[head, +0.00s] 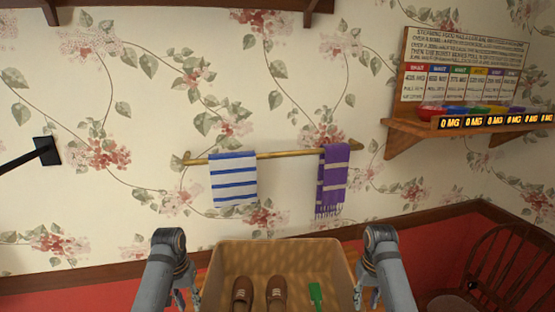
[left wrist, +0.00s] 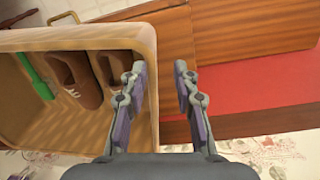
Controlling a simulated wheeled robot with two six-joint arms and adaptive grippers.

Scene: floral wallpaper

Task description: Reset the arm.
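My left gripper (head: 188,300) is at the left side of the tan crate (head: 290,246) in the head view. In the left wrist view my left gripper (left wrist: 158,70) has its two fingers apart with nothing held between them. The crate's side wall (left wrist: 151,55) shows between the fingers; I cannot tell whether they straddle it or are above it. My right gripper (head: 374,298) is at the crate's right side, mostly hidden by its arm and cut by the frame edge. Its finger opening is not clear.
The crate holds brown shoes (head: 242,292) and a green object (head: 316,293). Behind it, a striped towel (head: 233,180) and a purple scarf (head: 332,180) hang on a brass rail (head: 275,154). A wooden shelf (head: 410,128) with colored bowls is at right, above a dark chair (head: 495,270).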

